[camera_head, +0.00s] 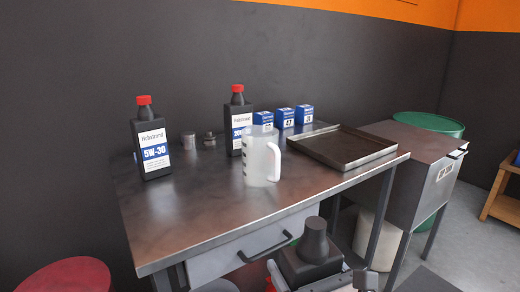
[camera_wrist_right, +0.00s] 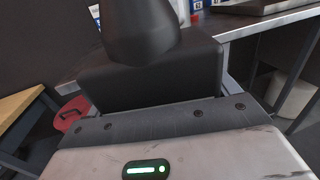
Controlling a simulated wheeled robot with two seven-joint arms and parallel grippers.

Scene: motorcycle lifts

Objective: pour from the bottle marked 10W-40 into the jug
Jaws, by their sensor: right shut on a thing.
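A black bottle (camera_head: 312,262) with a dark, sloping neck and no red cap showing is held upright in my right gripper (camera_head: 316,277), low in front of the table. It fills the middle of the right wrist view (camera_wrist_right: 150,75); its marking is hidden. The translucent white jug (camera_head: 260,160) stands upright on the table, handle to the right, above and left of the held bottle and apart from it. A red-capped bottle marked 5W-30 (camera_head: 151,145) stands at the left. Another red-capped bottle (camera_head: 237,115), its label partly hidden by the jug, stands behind. My left gripper is out of view.
A shallow metal tray (camera_head: 340,147) lies on the right of the metal table (camera_head: 200,215). Several small blue boxes (camera_head: 285,117) and two small metal parts (camera_head: 189,140) stand at the back. A drawer handle (camera_head: 265,247) juts from the table's front. The front left tabletop is clear.

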